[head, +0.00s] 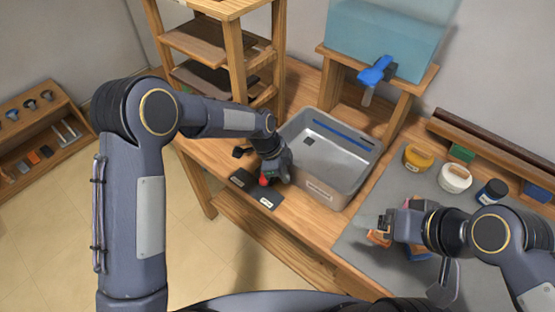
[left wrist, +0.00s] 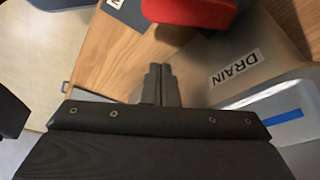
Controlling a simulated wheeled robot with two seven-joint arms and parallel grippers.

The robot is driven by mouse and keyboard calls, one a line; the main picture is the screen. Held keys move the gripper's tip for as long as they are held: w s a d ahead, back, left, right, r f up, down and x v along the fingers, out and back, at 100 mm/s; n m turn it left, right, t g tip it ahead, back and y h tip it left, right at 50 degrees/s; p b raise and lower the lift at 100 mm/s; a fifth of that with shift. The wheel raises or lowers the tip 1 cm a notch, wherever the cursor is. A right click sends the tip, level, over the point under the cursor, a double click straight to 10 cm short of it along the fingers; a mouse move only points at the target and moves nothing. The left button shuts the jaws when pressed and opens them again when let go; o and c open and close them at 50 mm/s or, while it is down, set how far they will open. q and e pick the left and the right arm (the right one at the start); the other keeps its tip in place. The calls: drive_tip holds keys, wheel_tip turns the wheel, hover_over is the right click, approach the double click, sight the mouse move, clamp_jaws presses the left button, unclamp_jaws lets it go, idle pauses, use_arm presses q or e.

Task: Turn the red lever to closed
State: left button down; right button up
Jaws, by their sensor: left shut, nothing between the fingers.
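The red lever (head: 264,181) shows as a small red spot in the head view, beside the grey basin (head: 322,196), mostly hidden by my left gripper (head: 272,166). In the left wrist view the red lever (left wrist: 190,10) is large and cut off by the top edge. My left gripper (left wrist: 158,82) is shut and empty, its fingertips just below the lever in that picture; I cannot tell whether they touch it. Two dark labelled plates (head: 270,196) lie by the lever. My right gripper (head: 378,222) is over the grey mat; its jaw state is unclear.
The basin bears a DRAIN label (left wrist: 235,68). A water tank (head: 385,35) with a blue tap (head: 375,71) stands behind it. A wooden shelf (head: 235,60) rises behind my left arm. Yellow (head: 417,157), white (head: 455,177) and dark blue (head: 491,191) jars stand on the mat (head: 358,240).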

use_arm(q)
drive_tip(key=a, duration=0.1)
drive_tip(key=a+p, duration=0.1)
drive_tip(key=a, duration=0.1)
drive_tip(key=shift+w+f, duration=0.2)
drive_tip(key=shift+f, duration=0.05)
drive_tip(key=shift+w+a+f+p, duration=0.1)
drive_tip(key=shift+a+f+p, duration=0.05)
drive_tip(key=shift+a+p, duration=0.2)
